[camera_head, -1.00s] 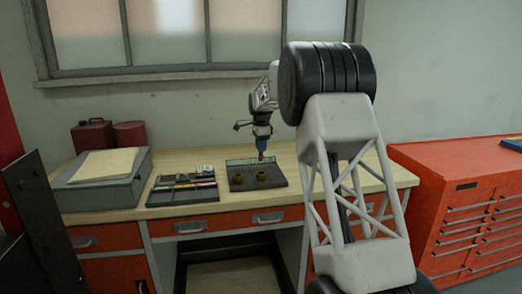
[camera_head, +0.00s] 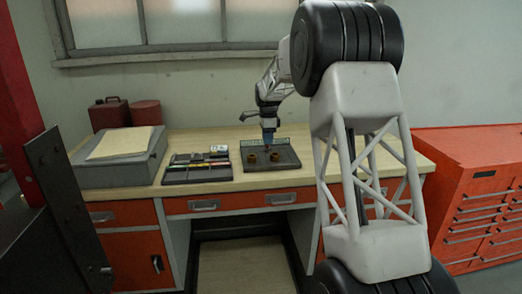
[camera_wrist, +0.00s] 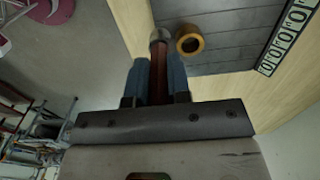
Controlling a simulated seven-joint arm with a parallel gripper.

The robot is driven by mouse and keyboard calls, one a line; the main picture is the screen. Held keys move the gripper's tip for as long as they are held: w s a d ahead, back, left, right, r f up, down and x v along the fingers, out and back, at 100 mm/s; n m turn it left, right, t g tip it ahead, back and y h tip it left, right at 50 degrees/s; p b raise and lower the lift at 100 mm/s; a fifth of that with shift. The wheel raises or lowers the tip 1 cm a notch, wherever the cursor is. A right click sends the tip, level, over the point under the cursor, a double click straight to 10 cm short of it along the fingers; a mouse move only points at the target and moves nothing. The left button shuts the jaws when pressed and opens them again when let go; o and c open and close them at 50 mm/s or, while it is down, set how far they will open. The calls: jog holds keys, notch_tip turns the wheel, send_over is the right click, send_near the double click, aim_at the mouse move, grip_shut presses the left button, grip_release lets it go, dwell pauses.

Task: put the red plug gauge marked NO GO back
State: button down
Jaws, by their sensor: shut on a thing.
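My gripper (camera_wrist: 160,85) is shut on the red plug gauge (camera_wrist: 159,65). In the wrist view, its dark red handle lies between the blue fingers and a grey metal end sticks out past them. The NO GO marking cannot be read. In the head view, my gripper (camera_head: 268,140) points down over the dark grey tray (camera_head: 287,165), and the gauge is too small to make out. Two brass rings (camera_head: 251,158) (camera_head: 274,157) stand on the tray. One brass ring (camera_wrist: 190,40) shows beside the gauge's metal end in the wrist view; I cannot tell whether they touch.
A dark case (camera_head: 176,176) with several small items lies left of the tray. A grey box (camera_head: 108,170) with papers and red cans (camera_head: 110,114) stand farther left. A strip with round marks (camera_wrist: 287,38) edges the tray. Bare wooden bench (camera_head: 225,188) runs along the front.

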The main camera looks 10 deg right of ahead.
jog(key=shift+s+a+f, duration=0.25)
jog(key=shift+s+a, duration=0.15)
jog(key=shift+w, duration=0.1)
jog(key=w+f, duration=0.1)
jog(key=w, duration=1.4)
jog(key=shift+w+f, duration=0.25)
jog(key=shift+w, duration=0.15)
dwell(0.4)
jog(key=shift+f, duration=1.8)
jog(key=c, duration=1.1)
grip_release()
jog(key=shift+f, duration=0.1)
